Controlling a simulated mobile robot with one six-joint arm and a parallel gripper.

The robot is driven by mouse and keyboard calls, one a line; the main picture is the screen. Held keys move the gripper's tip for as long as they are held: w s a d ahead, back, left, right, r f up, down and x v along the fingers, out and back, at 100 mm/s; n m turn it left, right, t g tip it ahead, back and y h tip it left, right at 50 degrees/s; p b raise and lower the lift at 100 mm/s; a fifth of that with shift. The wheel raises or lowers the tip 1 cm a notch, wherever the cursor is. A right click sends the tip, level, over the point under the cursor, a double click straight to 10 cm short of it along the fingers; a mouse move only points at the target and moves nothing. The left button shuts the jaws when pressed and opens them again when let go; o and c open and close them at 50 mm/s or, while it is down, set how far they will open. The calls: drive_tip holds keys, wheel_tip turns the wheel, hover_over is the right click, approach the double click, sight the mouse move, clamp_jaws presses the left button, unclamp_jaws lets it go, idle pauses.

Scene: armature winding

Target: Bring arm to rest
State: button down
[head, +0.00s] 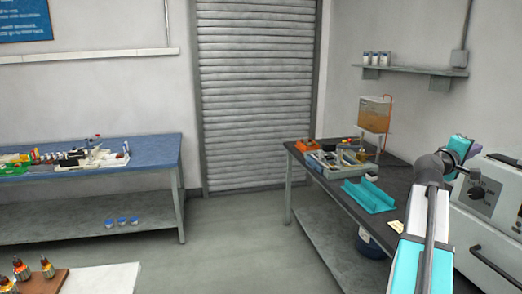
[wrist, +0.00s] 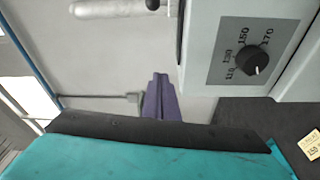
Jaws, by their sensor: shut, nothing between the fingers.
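My arm rises at the right of the head view, in front of the dark bench and beside the pale oven (head: 482,222). Its wrist is folded at the top, near the oven's upper left corner. My gripper (wrist: 160,78) shows in the wrist view as purple fingers pressed together, with nothing between them. In the head view only a small purple part shows beside the teal wrist, and the fingertips cannot be made out. The oven's dial (wrist: 251,61), marked 110 to 170, is to the right of the fingers in the wrist view, apart from them.
The dark bench (head: 378,217) holds a teal cradle (head: 369,194), a grey parts tray and an orange block (head: 313,145). A wall shelf (head: 409,70) with white jars is above. A blue-topped table (head: 157,150) stands left. The floor between is clear.

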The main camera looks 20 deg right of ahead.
drive_tip(key=w+a+f+n+t+y, duration=0.2)
drive_tip(key=w+a+f, duration=0.4)
drive_tip(key=w+f, duration=0.5)
drive_tip(key=w+a+f+n+t+y, duration=0.2)
drive_tip(key=w+a+f, duration=0.5)
drive_tip(key=f, duration=0.7)
drive_tip(key=w+a+f+n+g+y, duration=0.1)
drive_tip(key=w+a+f+y, duration=0.2)
drive_tip(key=a+f, duration=1)
drive_tip(key=w+a+f+n+y, duration=0.1)
drive_tip(key=w+a+f+y, duration=0.15)
drive_tip(key=a+f, duration=0.95)
drive_tip(key=s+a+f+g+y, duration=0.1)
drive_tip(key=s+a+f, duration=0.45)
drive_tip(key=f, duration=0.35)
drive_tip(key=s+a+f+g+y, duration=0.2)
drive_tip(key=s+a+f, duration=0.35)
drive_tip(key=f, duration=0.35)
drive_tip(key=s+a+f+g+y, duration=0.1)
drive_tip(key=s+a+f, duration=0.4)
drive_tip(key=f, duration=0.5)
drive_tip(key=s+a+f+m+g+y, duration=0.2)
drive_tip(key=s+a, duration=0.6)
drive_tip(key=s, duration=0.4)
drive_tip(key=s+a+f+m+g+y, duration=0.3)
drive_tip(key=s+a, duration=0.5)
drive_tip(key=s, duration=0.3)
drive_tip(key=shift+s+a+f+g, duration=0.2)
drive_tip(key=shift+s+a+g, duration=0.15)
drive_tip(key=shift+g, duration=0.55)
